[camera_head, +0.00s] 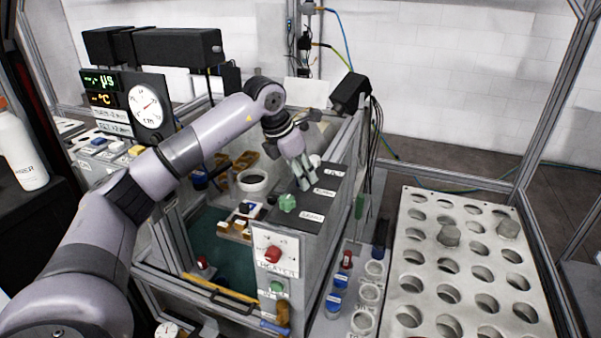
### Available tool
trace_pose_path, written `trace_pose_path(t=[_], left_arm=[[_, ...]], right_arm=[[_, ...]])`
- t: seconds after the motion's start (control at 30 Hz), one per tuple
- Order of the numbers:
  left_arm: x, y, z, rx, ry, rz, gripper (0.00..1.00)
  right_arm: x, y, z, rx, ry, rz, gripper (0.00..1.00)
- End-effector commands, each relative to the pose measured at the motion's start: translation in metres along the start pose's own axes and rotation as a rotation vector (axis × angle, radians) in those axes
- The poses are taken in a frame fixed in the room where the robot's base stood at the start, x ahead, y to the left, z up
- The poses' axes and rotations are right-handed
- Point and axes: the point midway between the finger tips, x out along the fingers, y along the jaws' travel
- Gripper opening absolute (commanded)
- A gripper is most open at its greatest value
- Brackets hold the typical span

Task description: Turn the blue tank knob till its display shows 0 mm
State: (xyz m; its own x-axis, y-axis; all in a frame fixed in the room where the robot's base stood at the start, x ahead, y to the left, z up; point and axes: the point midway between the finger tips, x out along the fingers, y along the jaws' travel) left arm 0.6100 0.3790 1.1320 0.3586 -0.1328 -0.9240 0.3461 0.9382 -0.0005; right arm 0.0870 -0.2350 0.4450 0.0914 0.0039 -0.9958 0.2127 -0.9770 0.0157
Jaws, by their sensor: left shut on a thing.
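My left gripper (302,176) reaches down from above onto the dark top of a grey control box (338,205). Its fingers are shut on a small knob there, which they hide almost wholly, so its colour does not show. Small white labels (325,191) lie to the right of the knobs, too small to read. No display showing mm can be read. My right gripper is not in view.
A red knob (272,254) is on the box's front. A black panel (140,105) with a round dial and lit displays stands at left. A perforated rack (465,265) is at right, with cups (369,292) beside it. A white bottle (22,150) stands far left.

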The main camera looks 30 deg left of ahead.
Motion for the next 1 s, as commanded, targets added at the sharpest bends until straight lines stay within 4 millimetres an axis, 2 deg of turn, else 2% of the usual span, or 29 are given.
trace_pose_path(t=[0.2, 0.57, 1.0], left_arm=[[-0.001, 0.000, 0.000, 0.000, 0.000, 0.001, 0.04], [-0.001, 0.001, 0.000, 0.053, 0.000, -0.021, 0.04], [-0.003, 0.003, 0.002, 0.368, -0.001, -0.154, 0.04]], right_arm=[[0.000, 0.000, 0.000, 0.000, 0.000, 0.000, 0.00], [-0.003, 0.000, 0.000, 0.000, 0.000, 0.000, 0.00], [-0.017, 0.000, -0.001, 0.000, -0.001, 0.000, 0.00]])
